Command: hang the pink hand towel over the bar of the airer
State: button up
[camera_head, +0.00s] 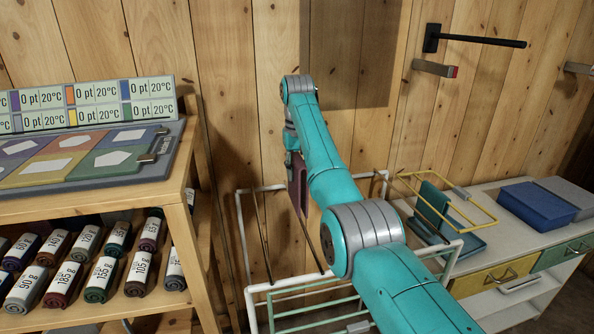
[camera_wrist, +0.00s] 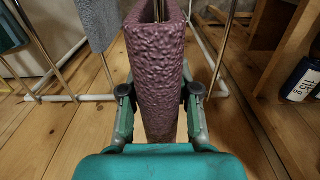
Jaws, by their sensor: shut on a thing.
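The pink hand towel (camera_wrist: 158,60), a dull purplish pink, fills the middle of the wrist view in a narrow fold. My gripper (camera_wrist: 158,92) is shut on it, with one finger on each side. In the head view a strip of the towel (camera_head: 297,185) hangs below my wrist, left of my forearm. The airer (camera_head: 243,235) has a white tube frame with thin brass and pale green bars, partly hidden by my arm. Brass rods show at the fold's opening at the top of the wrist view. I cannot tell whether the towel rests on a bar.
A grey cloth (camera_wrist: 98,22) hangs left of the towel in the wrist view. A wooden shelf (camera_head: 180,215) with rolled towels stands left of the airer. A white cabinet (camera_head: 510,250) with a blue box (camera_head: 540,203) stands right. A plank wall is behind.

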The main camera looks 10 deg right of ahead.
dwell(0.3)
notch_tip(320, 180, down, 17)
dwell(2.9)
jog(key=shift+f, duration=0.15)
dwell(0.3)
jog(key=o, duration=1.5)
jog(key=shift+r, duration=4.5)
jog(key=shift+s, duration=0.1)
